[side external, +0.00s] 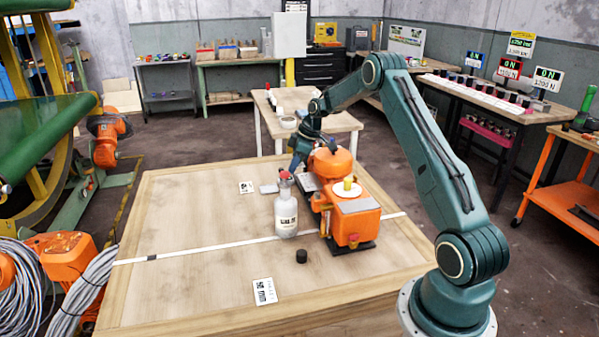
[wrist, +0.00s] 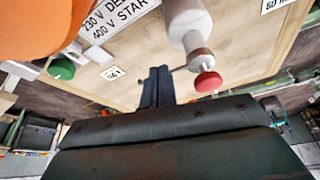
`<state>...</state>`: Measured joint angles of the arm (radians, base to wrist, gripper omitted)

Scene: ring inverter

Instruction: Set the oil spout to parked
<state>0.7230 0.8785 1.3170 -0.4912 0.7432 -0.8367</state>
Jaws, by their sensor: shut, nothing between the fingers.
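The white oil bottle (side external: 286,218) stands upright on the wooden table, left of the orange machine (side external: 354,222). Its grey neck carries a red tip (side external: 285,175); in the wrist view the red tip (wrist: 208,83) is right of my fingers. A thin grey spout (wrist: 181,69) reaches from the neck toward my fingers; I cannot tell whether they touch. My gripper (side external: 294,171) is shut and empty, just behind the bottle's top. Its dark fingers (wrist: 157,85) are close together in the wrist view. The spout is too small to make out in the side view.
The orange machine stands close on the right, with a yellow knob (side external: 348,183) on top. A black puck (side external: 301,256) and a printed card (side external: 264,291) lie in front. A white strip (side external: 190,248) crosses the table. The table's left part is clear.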

